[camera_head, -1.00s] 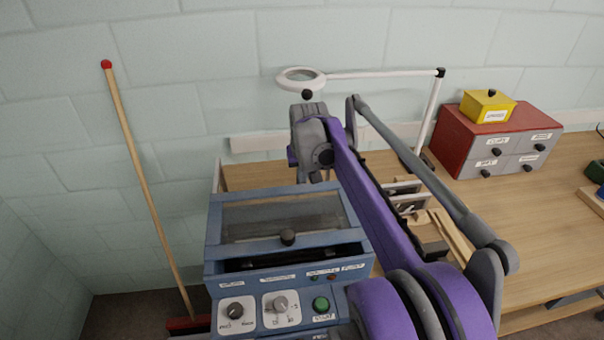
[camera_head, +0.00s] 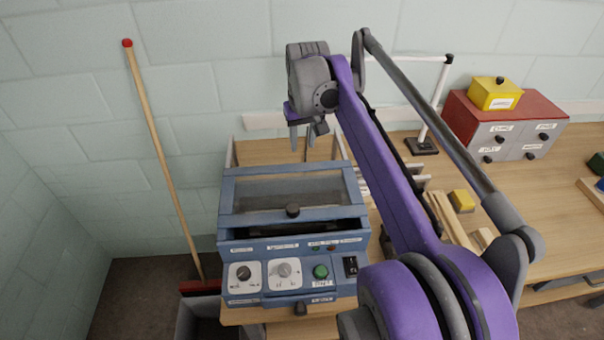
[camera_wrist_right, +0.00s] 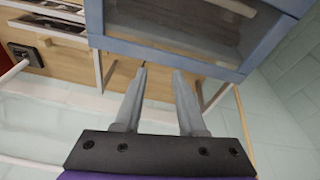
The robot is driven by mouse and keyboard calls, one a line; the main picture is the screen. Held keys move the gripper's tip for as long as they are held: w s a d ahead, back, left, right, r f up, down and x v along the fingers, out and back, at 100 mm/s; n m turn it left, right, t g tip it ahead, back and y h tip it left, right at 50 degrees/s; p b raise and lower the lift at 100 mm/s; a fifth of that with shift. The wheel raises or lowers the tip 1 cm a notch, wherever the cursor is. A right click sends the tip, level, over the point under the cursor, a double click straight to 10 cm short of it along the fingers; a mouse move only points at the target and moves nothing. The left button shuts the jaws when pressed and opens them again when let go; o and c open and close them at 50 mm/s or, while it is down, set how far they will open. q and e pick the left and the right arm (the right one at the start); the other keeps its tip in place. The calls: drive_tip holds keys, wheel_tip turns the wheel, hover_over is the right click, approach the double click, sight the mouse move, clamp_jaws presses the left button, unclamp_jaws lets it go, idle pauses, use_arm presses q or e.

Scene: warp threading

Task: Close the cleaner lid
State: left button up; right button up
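The blue cleaner (camera_head: 240,238) stands at the left end of the workbench. Its lid, a blue frame with a clear pane (camera_head: 285,190), has a black knob (camera_head: 292,210) at its front edge. A dark gap shows under the lid's front edge. My right gripper (camera_head: 302,146) hangs above and behind the cleaner's rear edge, fingers down and apart. In the right wrist view its two fingers (camera_wrist_right: 158,75) are spread with nothing between them, close to the cleaner's blue edge (camera_wrist_right: 160,60). My left gripper is out of view.
A red drawer cabinet (camera_head: 510,104) with a yellow box (camera_head: 496,93) on top stands at the back right. A yellow block (camera_head: 462,201) and wooden pieces lie right of my arm.

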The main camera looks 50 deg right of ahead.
sight(293, 207)
drive_tip(key=shift+o, duration=1.1)
drive_tip(key=s+a, duration=0.1)
drive_tip(key=a+n+b, duration=0.1)
drive_tip(key=a, duration=0.1)
drive_tip(key=s+a+n+g+y, duration=0.1)
drive_tip(key=shift+s+a+f, duration=0.15)
drive_tip(key=shift+s+f, duration=0.15)
drive_tip(key=shift+o, duration=0.9)
drive_tip(key=s+a+r+n+g+b, duration=0.1)
drive_tip(key=s+a+r+n+b, duration=0.1)
drive_tip(key=s+a, duration=0.3)
drive_tip(key=shift+a+r+n+y, duration=0.3)
drive_tip(key=shift+a+n+y, duration=0.1)
drive_tip(key=shift+a, duration=0.05)
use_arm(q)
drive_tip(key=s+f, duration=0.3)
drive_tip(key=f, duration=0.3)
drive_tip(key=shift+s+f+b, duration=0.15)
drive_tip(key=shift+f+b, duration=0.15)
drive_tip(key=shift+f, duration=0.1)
use_arm(e)
drive_tip(key=f, duration=1)
drive_tip(key=shift+w+f, duration=0.25)
drive_tip(key=shift+w, duration=0.05)
drive_tip(key=shift+c, duration=0.2)
clamp_jaws()
